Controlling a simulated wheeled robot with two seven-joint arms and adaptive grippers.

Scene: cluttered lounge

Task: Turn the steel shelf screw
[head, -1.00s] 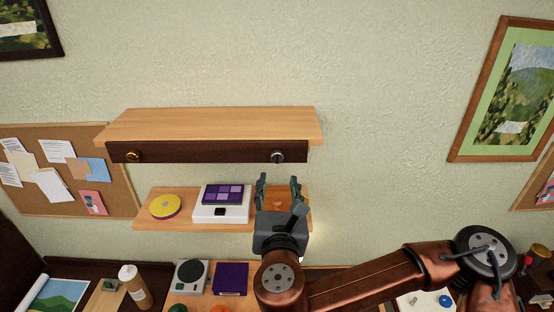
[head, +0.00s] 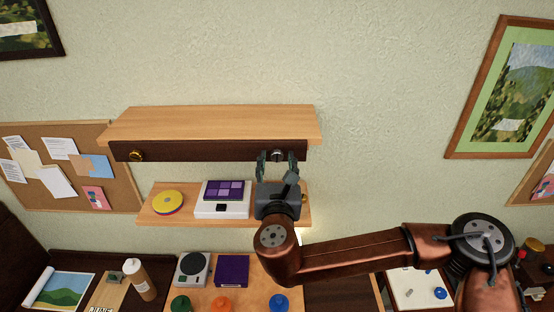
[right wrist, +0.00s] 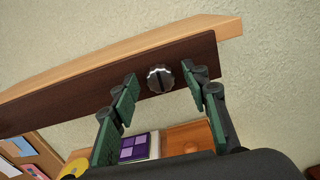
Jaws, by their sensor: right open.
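The steel screw (head: 277,155) is a round silver knob on the right part of the dark front rail (head: 205,152) of the upper wooden shelf (head: 215,123). In the right wrist view the steel screw (right wrist: 160,78) shows a dark slot across its face, close to upright in the picture. My right gripper (head: 277,157) is open in front of it. In the right wrist view its green-padded fingers (right wrist: 161,80) stand on either side of the screw, with gaps to it. A brass screw (head: 136,155) sits at the rail's left end. My left gripper is out of view.
The lower shelf (head: 155,214) holds a yellow disc (head: 168,201) and a white box with purple squares (head: 222,199). Below are a small speaker-like device (head: 191,269), a purple box (head: 232,270) and a bottle (head: 141,281).

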